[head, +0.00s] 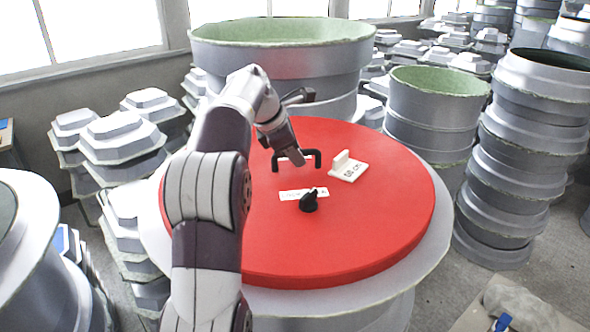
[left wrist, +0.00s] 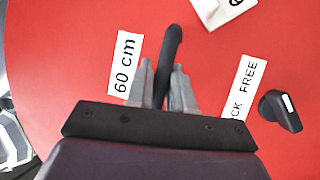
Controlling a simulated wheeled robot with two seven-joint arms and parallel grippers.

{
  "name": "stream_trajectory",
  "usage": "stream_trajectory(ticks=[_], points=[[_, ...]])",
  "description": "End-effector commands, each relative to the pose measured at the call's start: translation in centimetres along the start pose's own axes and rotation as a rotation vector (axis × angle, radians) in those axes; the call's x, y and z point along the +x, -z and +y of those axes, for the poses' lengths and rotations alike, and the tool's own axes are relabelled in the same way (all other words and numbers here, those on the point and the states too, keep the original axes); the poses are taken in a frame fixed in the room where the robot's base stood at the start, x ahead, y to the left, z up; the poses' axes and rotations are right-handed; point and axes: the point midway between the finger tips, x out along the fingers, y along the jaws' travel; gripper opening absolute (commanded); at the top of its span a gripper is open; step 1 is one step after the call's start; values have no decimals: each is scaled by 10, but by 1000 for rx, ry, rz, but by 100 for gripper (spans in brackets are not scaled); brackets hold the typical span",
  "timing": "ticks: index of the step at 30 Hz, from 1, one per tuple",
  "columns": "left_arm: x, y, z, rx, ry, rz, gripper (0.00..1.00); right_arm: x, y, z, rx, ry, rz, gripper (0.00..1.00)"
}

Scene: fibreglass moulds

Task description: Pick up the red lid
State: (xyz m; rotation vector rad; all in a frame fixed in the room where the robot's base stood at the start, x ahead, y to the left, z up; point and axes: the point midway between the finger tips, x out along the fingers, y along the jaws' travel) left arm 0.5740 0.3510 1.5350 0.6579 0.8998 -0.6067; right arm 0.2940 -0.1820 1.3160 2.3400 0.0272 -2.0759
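The red lid (head: 380,225) is a wide round disc lying flat on a large grey mould in the head view. It fills most of the left wrist view (left wrist: 60,60). A black bar handle (head: 316,155) stands on it. My left gripper (head: 296,158) reaches down to the handle. In the left wrist view my left gripper's fingers (left wrist: 162,85) sit close on both sides of the handle (left wrist: 172,45) and look shut on it. A black knob (head: 309,202) and a white label (head: 292,194) are on the lid. My right gripper is not in view.
A white bracket marked with black text (head: 346,167) stands on the lid, right of the handle. A large green-lined mould (head: 285,60) stands behind. Another green-lined mould (head: 436,110) and a tall grey stack (head: 520,160) are at the right. Grey stacked moulds (head: 122,140) crowd the left.

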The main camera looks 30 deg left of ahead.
Motion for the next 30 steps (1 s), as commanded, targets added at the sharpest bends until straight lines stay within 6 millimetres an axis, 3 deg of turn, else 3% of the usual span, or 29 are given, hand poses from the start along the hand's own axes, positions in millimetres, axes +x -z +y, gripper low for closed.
stream_trajectory(ticks=[30], points=[[9, 5, -4, -10, 23, 8, 0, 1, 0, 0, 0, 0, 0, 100]])
